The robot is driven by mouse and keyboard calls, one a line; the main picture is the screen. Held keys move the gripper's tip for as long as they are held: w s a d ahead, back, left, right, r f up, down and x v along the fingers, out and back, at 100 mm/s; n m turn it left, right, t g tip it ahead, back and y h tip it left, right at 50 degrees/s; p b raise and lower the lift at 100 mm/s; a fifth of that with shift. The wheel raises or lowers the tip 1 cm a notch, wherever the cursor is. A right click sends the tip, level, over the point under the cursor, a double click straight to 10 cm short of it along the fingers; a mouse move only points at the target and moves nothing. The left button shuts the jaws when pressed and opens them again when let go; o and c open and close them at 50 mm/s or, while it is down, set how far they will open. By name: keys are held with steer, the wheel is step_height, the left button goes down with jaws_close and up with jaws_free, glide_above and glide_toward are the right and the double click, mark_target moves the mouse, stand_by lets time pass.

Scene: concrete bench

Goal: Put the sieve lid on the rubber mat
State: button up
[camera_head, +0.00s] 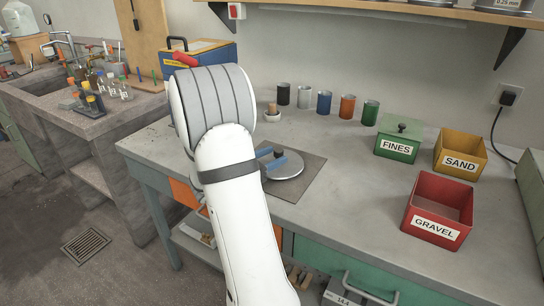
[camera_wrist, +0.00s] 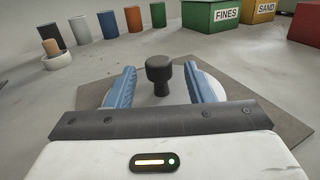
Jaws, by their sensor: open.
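The sieve lid (camera_head: 288,168) is a round silvery disc with a dark knob. It lies on the dark rubber mat (camera_head: 312,167) on the bench, and in the wrist view the mat (camera_wrist: 236,78) shows around it. My gripper (camera_head: 275,160) is at the lid, with its blue fingers apart. In the wrist view the black knob (camera_wrist: 159,72) stands upright between the open fingers of my gripper (camera_wrist: 158,88), with a gap on each side. My arm and the gripper body hide part of the lid and mat.
Several coloured cups (camera_head: 324,102) stand in a row behind the mat, with a small pestle and mortar (camera_head: 272,113) at their left. The green FINES box (camera_head: 398,142), yellow SAND box (camera_head: 460,154) and red GRAVEL box (camera_head: 438,210) stand at the right. The bench between is clear.

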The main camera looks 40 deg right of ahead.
steer(key=a, duration=0.3)
steer(key=w+a+p, duration=0.1)
steer(key=a, duration=0.7)
steer(key=shift+w+a+p, duration=0.15)
steer(key=shift+a+p, duration=0.1)
steer(key=shift+p, duration=0.1)
steer(key=shift+s+a+y, duration=0.2)
steer(key=shift+y, duration=0.1)
steer(key=s+a+f+m+g+y, duration=0.1)
steer(key=s+a+m+g+y, duration=0.1)
steer(key=s+a+m+y, duration=0.85)
steer(key=s+a+m+t+y, duration=0.2)
steer(key=a+m+y, duration=0.1)
steer(key=a, duration=0.3)
steer(key=s+a+r+m+t+y, duration=0.1)
steer(key=a+m+t+y, duration=0.2)
steer(key=a, duration=0.3)
steer(key=shift+s+t+y, duration=0.3)
steer(key=shift+s+y, duration=0.05)
steer(key=shift+y, duration=0.2)
steer(key=shift+r, duration=0.1)
